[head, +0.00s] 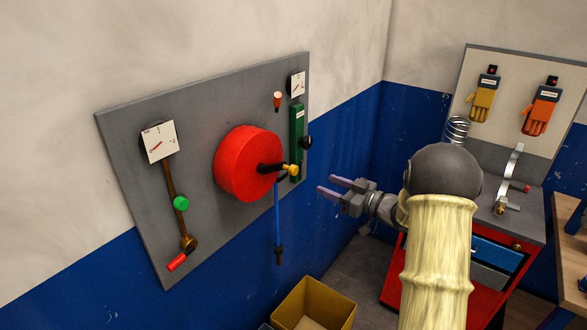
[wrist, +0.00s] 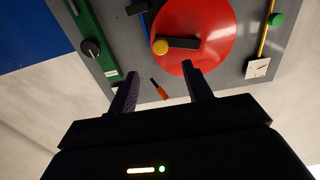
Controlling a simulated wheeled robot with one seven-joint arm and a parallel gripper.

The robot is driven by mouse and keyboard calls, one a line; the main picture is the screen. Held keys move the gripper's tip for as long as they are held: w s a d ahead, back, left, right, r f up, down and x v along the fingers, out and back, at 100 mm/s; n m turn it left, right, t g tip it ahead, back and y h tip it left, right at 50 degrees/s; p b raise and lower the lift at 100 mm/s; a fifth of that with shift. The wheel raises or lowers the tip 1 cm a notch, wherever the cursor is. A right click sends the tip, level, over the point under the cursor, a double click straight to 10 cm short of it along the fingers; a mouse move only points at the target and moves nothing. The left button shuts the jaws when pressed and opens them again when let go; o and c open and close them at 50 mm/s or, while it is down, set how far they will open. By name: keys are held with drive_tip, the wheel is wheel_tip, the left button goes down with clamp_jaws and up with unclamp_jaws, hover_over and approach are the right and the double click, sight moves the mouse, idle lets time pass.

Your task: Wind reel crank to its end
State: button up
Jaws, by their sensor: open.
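The red reel (head: 240,165) is a large drum on the grey wall panel (head: 130,120). Its crank is a short black arm (head: 270,168) with a yellow knob (head: 292,169) at the right end. In the wrist view the reel (wrist: 205,25) shows with its crank arm (wrist: 185,43) and the round yellow knob (wrist: 160,47). My gripper (head: 327,184) is open and empty, to the right of the knob and apart from it, fingers pointing at the panel. In the wrist view the knob appears just beyond the gap between the fingertips (wrist: 160,70).
A blue lever (head: 277,220) hangs below the crank. A green slide housing (head: 296,140) with a black knob (head: 306,143) stands right of the reel. A gauge (head: 158,141) with a green-knobbed rod is at left. A yellow bin (head: 315,305) and red tool cart (head: 395,285) stand below.

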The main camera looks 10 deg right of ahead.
sight(296, 172)
drive_tip(key=p+x, duration=0.4)
drive_tip(key=x, duration=0.9)
clamp_jaws()
